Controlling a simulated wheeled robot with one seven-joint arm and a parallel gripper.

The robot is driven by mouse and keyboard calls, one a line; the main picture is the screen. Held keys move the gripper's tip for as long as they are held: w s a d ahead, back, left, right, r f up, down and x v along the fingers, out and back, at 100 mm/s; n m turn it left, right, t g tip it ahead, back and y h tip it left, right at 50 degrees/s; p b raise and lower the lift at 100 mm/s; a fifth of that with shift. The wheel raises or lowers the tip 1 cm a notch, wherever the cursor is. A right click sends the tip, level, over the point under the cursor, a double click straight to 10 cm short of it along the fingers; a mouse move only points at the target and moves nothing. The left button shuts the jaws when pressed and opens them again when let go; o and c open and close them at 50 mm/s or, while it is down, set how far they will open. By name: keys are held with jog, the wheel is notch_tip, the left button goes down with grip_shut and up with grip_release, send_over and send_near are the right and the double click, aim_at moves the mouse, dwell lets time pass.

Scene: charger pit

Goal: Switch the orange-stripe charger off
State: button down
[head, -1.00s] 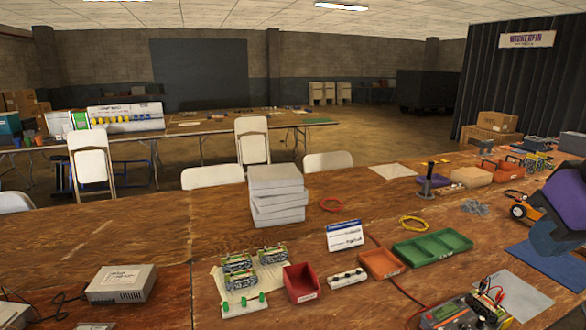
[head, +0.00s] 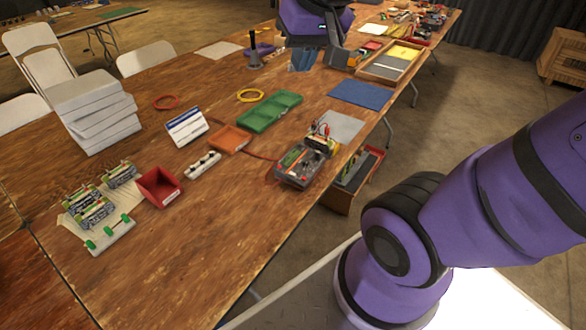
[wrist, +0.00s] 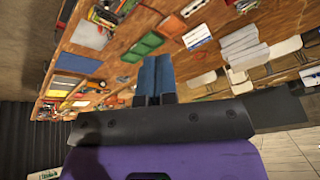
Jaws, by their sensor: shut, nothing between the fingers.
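A grey charger (head: 302,163) with a battery pack and red and black leads on top sits near the table's right edge in the head view. It looks partly visible at the top of the wrist view (wrist: 105,15). Its stripe colour and switch are too small to make out. My gripper (head: 304,62) is at the far part of the table in the head view, well beyond the charger. Its blue fingers (wrist: 155,75) are shut and empty in the wrist view.
A green tray (head: 270,111), an orange tray (head: 230,139), a red bin (head: 160,187) and a white power strip (head: 203,165) lie left of the charger. A grey mat (head: 340,126) and blue mat (head: 361,93) lie behind it.

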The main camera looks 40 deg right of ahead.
jog(key=w+d+f+m+g, duration=0.1)
jog(key=w+d+f+m, duration=0.2)
jog(key=w+f, duration=0.4)
jog(key=m+g, duration=0.3)
jog(key=m, duration=0.5)
send_over(294, 174)
notch_tip(294, 174, down, 25)
jog(key=shift+s+d+f, duration=0.2)
jog(key=shift+s+f, duration=0.2)
jog(key=f, duration=1.4)
jog(key=shift+w+a, duration=0.15)
jog(key=shift+w, duration=0.25)
